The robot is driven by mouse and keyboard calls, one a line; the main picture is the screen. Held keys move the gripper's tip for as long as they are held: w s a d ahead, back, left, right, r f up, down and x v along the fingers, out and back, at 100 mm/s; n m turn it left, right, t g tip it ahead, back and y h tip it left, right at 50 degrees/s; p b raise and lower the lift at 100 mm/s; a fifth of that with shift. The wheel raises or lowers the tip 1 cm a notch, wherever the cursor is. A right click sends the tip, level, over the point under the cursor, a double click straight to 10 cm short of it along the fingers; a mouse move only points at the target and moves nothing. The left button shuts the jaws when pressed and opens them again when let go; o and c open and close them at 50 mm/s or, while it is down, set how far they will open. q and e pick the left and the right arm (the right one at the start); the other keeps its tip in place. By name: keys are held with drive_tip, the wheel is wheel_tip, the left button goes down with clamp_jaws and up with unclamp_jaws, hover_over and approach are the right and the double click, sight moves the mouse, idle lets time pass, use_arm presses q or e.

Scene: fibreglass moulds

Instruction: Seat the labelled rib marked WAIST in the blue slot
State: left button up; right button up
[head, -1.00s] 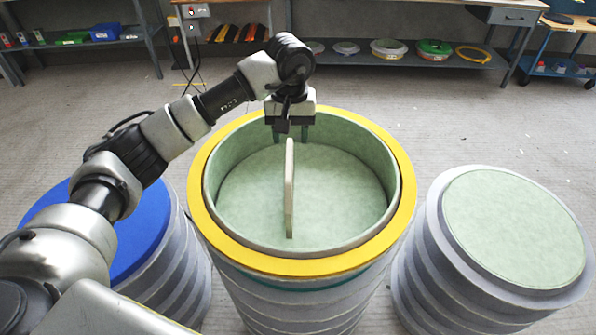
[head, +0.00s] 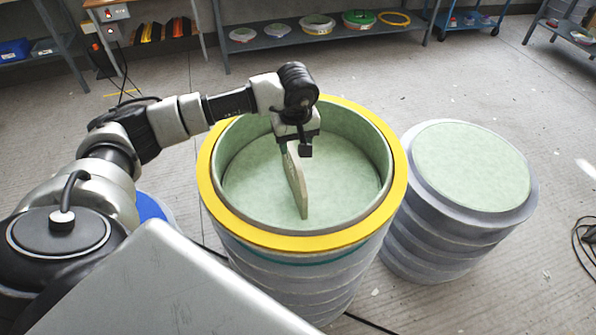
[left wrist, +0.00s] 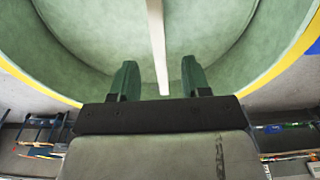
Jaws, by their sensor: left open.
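A thin beige rib (head: 297,185) stands on edge inside the round green-lined mould (head: 265,207) with the yellow rim. No WAIST label or blue slot can be made out. My left gripper (head: 294,149) is open, pointing down at the rib's far end inside the mould and partly hiding it. In the left wrist view its two green fingers (left wrist: 158,78) lie on either side of the rib's pale edge (left wrist: 157,45), with gaps to both. I cannot tell how deep the fingers reach. My right gripper is not in view.
A grey stepped mould with a pale green top (head: 472,165) stands close on the right. A blue-topped one (head: 152,207) is mostly hidden behind my left arm. A shelf (head: 330,37) with rings stands at the back. A cable (head: 585,240) lies on the floor at right.

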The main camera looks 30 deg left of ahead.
sight(294, 154)
use_arm(q)
drive_tip(key=shift+w+f, duration=0.15)
drive_tip(key=shift+f, duration=0.6)
drive_tip(key=shift+a+f, duration=0.1)
drive_tip(key=shift+f, duration=0.25)
drive_tip(key=shift+a+f+p, duration=0.15)
drive_tip(key=shift+f+p, duration=0.35)
drive_tip(key=shift+f, duration=0.05)
drive_tip(key=f, duration=0.2)
drive_tip(key=f+p, duration=0.1)
drive_tip(key=shift+w+a+f, duration=0.15)
drive_tip(key=shift+w+f, duration=0.15)
drive_tip(key=shift+a+f, duration=0.1)
drive_tip(key=shift+f, duration=0.3)
drive_tip(key=shift+c, duration=0.2)
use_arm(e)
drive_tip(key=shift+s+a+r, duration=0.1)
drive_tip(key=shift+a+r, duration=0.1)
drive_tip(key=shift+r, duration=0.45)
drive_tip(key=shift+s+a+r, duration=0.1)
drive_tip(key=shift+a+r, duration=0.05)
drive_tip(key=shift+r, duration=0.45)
use_arm(q)
drive_tip(key=shift+c, duration=1.2)
clamp_jaws()
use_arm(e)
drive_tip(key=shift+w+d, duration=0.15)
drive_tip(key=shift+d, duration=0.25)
